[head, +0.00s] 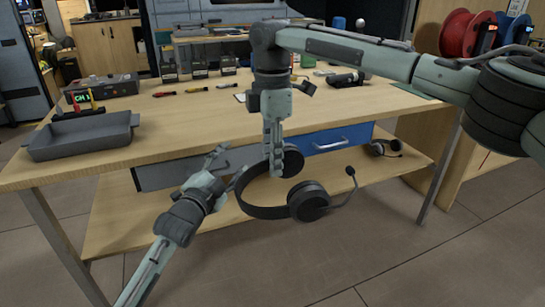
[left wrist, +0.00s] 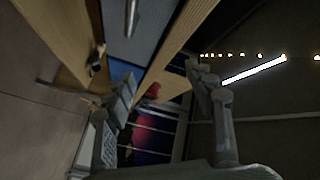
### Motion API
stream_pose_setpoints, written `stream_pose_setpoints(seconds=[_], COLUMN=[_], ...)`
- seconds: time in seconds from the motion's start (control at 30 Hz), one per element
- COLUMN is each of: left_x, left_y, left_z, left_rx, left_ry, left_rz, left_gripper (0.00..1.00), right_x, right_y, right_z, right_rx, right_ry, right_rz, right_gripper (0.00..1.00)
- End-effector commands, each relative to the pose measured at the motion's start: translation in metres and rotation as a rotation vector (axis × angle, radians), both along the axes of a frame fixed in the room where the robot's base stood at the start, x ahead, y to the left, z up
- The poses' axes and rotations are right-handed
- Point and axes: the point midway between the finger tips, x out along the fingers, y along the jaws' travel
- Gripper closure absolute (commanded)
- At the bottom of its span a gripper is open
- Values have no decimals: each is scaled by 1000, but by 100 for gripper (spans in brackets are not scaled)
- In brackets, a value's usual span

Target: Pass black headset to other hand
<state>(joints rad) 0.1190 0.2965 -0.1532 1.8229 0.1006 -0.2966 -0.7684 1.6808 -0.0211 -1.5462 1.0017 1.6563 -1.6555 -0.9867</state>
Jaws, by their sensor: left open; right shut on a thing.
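The black headset (head: 262,211) hangs in the air in front of the workbench, with its band at the left and its microphone boom sticking up at the right. My right gripper (head: 275,168) points down from above and is shut on the headset near its rear ear cup. My left gripper (head: 222,165) comes up from the lower left and is open, close to the left end of the headband. I cannot tell whether it touches the band. In the left wrist view its fingers (left wrist: 163,85) are spread, and the held headset is not clearly visible between them.
The workbench (head: 205,128) stands behind, with a grey tray (head: 83,136) at its left and several tools along the back. A blue drawer (head: 338,138) sits under the top. Another headset (head: 385,147) lies on the lower shelf. Open floor is at the front right.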

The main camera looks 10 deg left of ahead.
Motion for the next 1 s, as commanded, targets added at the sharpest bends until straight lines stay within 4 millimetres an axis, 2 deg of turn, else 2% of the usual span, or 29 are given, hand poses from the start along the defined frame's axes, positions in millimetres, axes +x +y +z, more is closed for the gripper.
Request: stream_pose_setpoints(seconds=[0.03,0.2,0.37,0.5,0.57,0.7,0.8,0.9,1.0], left_x=[-10,-50,-100,-153,-178,-240,-283,-318,-343], left_y=[2,13,23,33,36,45,51,55,58], left_z=[-29,-113,-184,-239,-259,-302,-323,-338,-346], left_rx=[-35,-153,-257,-341,-375,-446,-485,-515,-534], left_ry=[80,332,556,741,816,984,1083,1159,1209], left_rz=[15,88,183,290,340,472,566,647,708], left_gripper=[45,45,45,45,45,45,45,45,45], right_x=[0,0,0,0,0,0,0,0,0], right_y=[0,0,0,0,0,0,0,0,0], right_z=[0,0,0,0,0,0,0,0,0], right_rx=[0,0,0,0,0,0,0,0,0], right_ry=[0,0,0,0,0,0,0,0,0], right_rz=[0,0,0,0,0,0,0,0,0], right_gripper=[100,100,100,100,100,100,100,100,100])
